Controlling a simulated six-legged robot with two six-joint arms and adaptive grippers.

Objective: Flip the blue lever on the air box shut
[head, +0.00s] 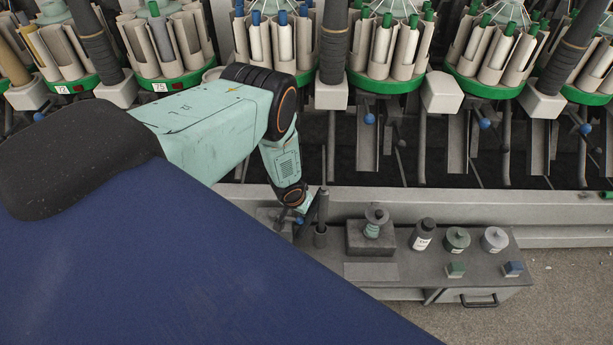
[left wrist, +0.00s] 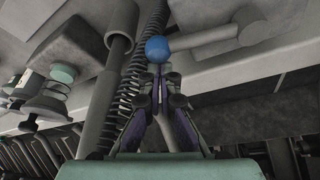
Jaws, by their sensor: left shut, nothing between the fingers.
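The blue ball knob (left wrist: 157,48) of the lever shows in the left wrist view at the end of a grey bar (left wrist: 205,40). The bar runs right to a round pivot (left wrist: 250,24) on a grey surface, which looks like the air box. My left gripper (left wrist: 158,72) is shut and empty, its fingertips right at the knob; whether they touch cannot be told. In the head view my left gripper (head: 298,212) is small, beside the grey box (head: 268,214) at the bench's left end, and largely covers the lever there. My right gripper is in neither view.
A vertical rod in a holder (head: 320,236) stands close right of my gripper. The bench also bears a dark block (head: 356,241) with a spool (head: 376,220), a bottle (head: 423,235) and small lidded pots (head: 456,241). Winder posts and levers line the back.

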